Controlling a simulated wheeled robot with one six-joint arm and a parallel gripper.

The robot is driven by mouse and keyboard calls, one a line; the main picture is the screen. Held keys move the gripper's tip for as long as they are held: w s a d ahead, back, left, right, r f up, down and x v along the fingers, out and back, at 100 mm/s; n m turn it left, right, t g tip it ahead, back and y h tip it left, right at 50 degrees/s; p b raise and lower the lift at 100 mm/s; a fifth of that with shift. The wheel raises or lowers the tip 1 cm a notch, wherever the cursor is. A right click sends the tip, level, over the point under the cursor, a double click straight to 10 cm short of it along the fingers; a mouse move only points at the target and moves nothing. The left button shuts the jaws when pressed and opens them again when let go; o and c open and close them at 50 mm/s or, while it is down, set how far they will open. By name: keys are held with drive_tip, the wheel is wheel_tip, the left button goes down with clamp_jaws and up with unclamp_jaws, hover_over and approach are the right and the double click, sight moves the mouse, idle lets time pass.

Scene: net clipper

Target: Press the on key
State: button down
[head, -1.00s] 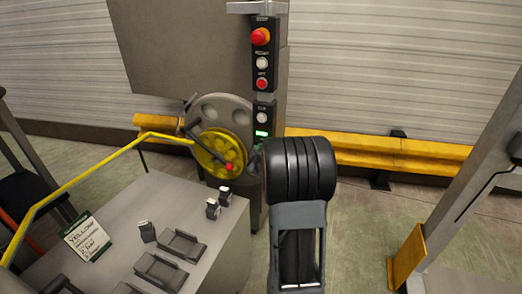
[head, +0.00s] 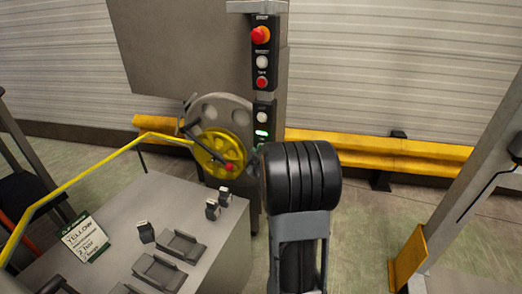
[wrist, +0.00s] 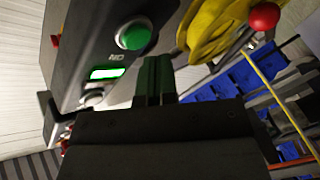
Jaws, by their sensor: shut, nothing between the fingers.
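The control post carries a lower key box (head: 264,121) with a white key and a lit green display (head: 262,133). In the wrist view the picture is upside down: the round green key (wrist: 132,36) sits beside the ON lettering (wrist: 117,58), with the lit display (wrist: 104,73) beyond it. My gripper (wrist: 155,62) is shut and empty, its fingertips just below and right of the green key in the picture, with a small visible gap. In the head view my black wrist hides most of the gripper and the green key.
Above on the post are a red mushroom button (head: 260,35), a white key (head: 262,62) and a red key (head: 262,83). A yellow wheel (head: 220,151) with a red-knobbed handle stands close left. A grey table (head: 205,262) with small parts lies in front.

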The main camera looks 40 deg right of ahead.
drive_tip(key=shift+a, duration=0.1)
drive_tip(key=shift+s+a+b, duration=0.35)
drive_tip(key=shift+s+a, duration=0.1)
drive_tip(key=shift+a, duration=0.25)
drive_tip(key=shift+s+a+b, duration=0.3)
drive_tip(key=shift+s+a, duration=0.1)
drive_tip(key=shift+a, duration=0.3)
drive_tip(key=shift+s+a+b, duration=0.35)
drive_tip(key=shift+s+a, duration=0.1)
drive_tip(key=shift+a, duration=0.25)
